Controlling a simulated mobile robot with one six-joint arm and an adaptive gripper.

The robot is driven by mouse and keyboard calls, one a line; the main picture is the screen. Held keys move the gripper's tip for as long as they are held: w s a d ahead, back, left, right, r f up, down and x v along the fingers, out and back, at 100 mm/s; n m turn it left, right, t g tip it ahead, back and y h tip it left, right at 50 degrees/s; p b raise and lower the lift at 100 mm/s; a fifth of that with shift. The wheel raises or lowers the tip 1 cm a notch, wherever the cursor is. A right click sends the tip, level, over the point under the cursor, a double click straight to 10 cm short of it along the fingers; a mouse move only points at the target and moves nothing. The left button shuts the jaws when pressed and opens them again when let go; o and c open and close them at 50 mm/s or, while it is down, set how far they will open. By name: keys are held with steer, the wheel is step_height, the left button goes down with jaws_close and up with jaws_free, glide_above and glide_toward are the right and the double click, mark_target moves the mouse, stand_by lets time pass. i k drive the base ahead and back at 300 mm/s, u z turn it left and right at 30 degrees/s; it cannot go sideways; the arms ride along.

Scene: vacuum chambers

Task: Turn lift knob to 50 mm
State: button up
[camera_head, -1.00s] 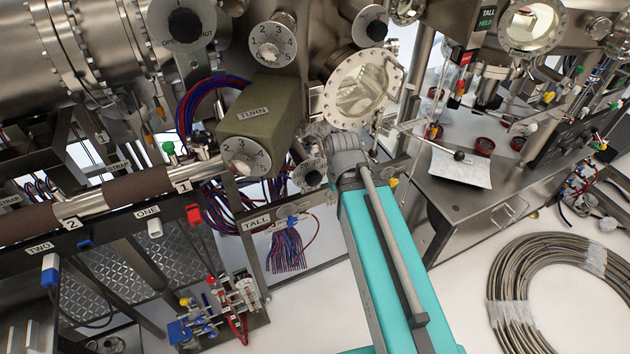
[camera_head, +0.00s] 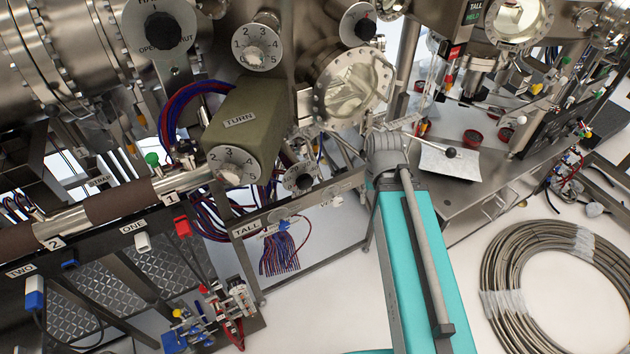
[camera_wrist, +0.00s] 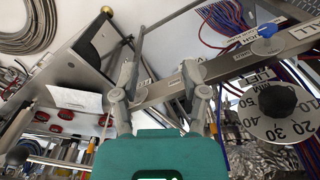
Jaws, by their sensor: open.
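The lift knob is a black round knob (camera_wrist: 277,100) on a pale numbered dial (camera_wrist: 268,128) at the right of the wrist view. A LIFT label shows beside it, and the dial's figures include 20, 30, 40 and 50. I cannot tell which figure the knob points to. A small dark knob on a pale dial, probably the same one, shows in the head view (camera_head: 298,179), left of my arm. My gripper (camera_wrist: 159,76) is open and empty, left of and apart from the knob. My arm hides the gripper in the head view.
A metal rail (camera_wrist: 165,85) crosses behind my fingers. Bundled red and blue wires (camera_head: 281,254) hang below the dial panel. A round window flange (camera_head: 352,88) and the green TURN block (camera_head: 243,121) stand close by. A steel table (camera_head: 480,190) and coiled hose (camera_head: 550,290) are at right.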

mark_target(304, 182)
steer(key=z, duration=0.1)
steer(key=k, duration=1.15)
steer(key=u, duration=0.4)
